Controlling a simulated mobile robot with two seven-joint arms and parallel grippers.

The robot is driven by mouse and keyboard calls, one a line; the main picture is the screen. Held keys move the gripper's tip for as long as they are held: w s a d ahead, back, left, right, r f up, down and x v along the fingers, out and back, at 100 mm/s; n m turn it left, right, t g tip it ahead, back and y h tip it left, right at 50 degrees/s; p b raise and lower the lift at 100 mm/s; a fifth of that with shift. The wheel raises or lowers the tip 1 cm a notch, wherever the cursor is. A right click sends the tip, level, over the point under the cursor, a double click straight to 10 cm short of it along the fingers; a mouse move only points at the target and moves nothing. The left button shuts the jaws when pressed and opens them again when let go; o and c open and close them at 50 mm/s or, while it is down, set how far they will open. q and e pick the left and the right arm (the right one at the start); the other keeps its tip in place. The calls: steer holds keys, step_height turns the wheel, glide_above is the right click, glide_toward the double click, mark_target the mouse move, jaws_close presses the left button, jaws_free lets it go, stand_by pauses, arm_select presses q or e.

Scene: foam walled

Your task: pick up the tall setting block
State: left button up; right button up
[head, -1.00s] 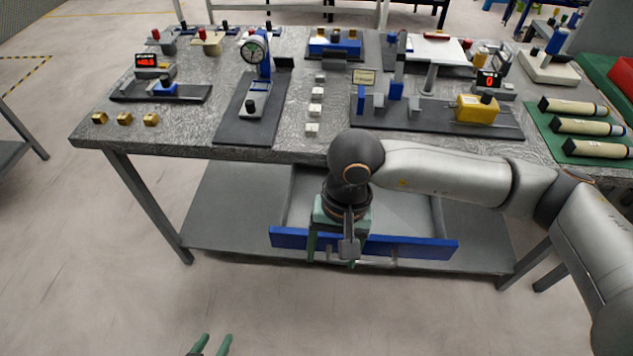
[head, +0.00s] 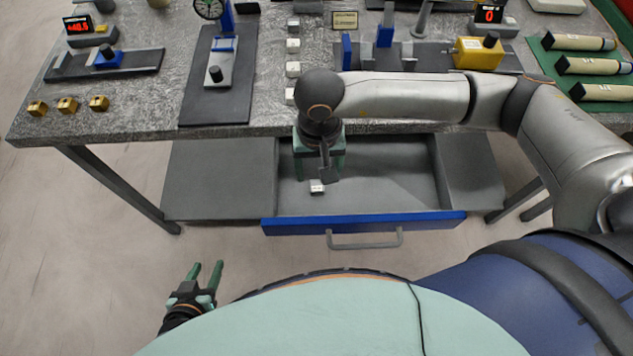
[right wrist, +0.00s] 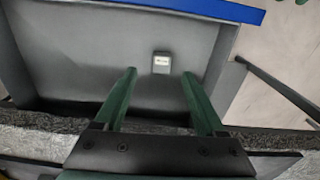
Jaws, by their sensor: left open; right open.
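A small pale block (head: 317,187) with a dark-marked label lies in the open drawer, near its left side. It also shows in the right wrist view (right wrist: 161,63), on the drawer floor beyond and between the fingertips. I cannot tell its height from above. My right gripper (head: 318,173) is over the drawer, pointing down, open and empty, its green fingers apart from the block. My left gripper (head: 207,267) is open and empty, low over the floor left of the drawer. Several similar pale blocks (head: 292,69) stand in a row on the tabletop.
The drawer (head: 385,226) is pulled out, with a blue front and grey handle; its right part is bare. The table edge (head: 230,131) overhangs behind it. Brass blocks (head: 67,105), a dial gauge stand (head: 214,95) and a yellow device (head: 478,53) stand on the table.

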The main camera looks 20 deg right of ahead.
mark_target(317, 185)
steer(key=f, duration=0.4)
steer(key=f+p, duration=0.1)
steer(key=f, duration=0.1)
steer(key=shift+w+f, duration=0.25)
steer(key=shift+c, duration=0.2)
jaws_close()
